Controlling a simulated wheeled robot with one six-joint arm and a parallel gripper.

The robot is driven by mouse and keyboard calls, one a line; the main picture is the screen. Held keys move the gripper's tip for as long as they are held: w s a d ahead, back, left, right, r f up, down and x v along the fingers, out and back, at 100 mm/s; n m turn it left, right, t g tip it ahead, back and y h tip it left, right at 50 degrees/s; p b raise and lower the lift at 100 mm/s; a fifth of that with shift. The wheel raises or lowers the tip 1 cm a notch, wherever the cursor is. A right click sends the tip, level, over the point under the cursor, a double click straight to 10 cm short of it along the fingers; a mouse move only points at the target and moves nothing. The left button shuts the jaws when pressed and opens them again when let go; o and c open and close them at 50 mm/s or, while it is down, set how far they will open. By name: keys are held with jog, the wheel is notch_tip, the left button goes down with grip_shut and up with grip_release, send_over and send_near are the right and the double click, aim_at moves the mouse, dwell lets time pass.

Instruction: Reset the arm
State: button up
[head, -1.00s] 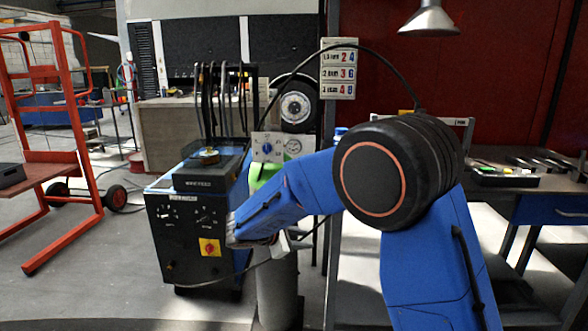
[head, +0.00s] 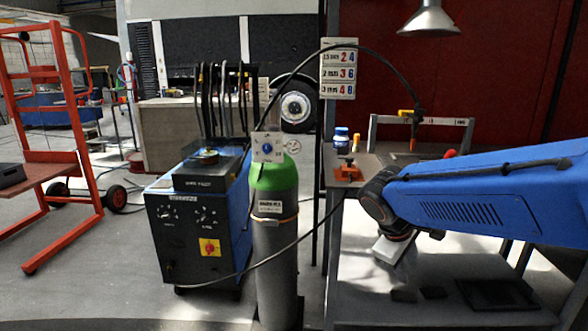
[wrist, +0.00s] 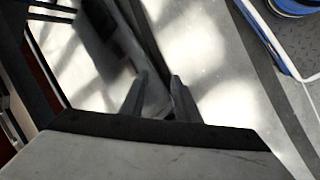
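My blue arm (head: 480,195) reaches in from the right edge in the head view, with its dark wrist joint bent downward. My gripper (wrist: 160,78) shows in the wrist view with its two dark fingers apart and nothing held between them. In the head view only the pale wrist part (head: 391,248) above the fingers shows clearly, in front of the workbench and below its top; the fingertips are hard to make out.
A green-topped gas cylinder (head: 276,230) stands left of my arm, next to a blue welding machine (head: 195,225). A cable loops past it. An orange clamp (head: 348,172) and a blue jar (head: 341,140) sit on the bench. Open floor lies at left.

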jog(key=s+d+f+m+t+y, duration=0.1)
jog(key=s+m+y, duration=0.3)
jog(key=s, duration=1.4)
jog(key=shift+s+d+f+m+t+y, duration=0.3)
jog(key=shift+s+d+f+m+t, duration=0.15)
jog(key=shift+m, duration=1.55)
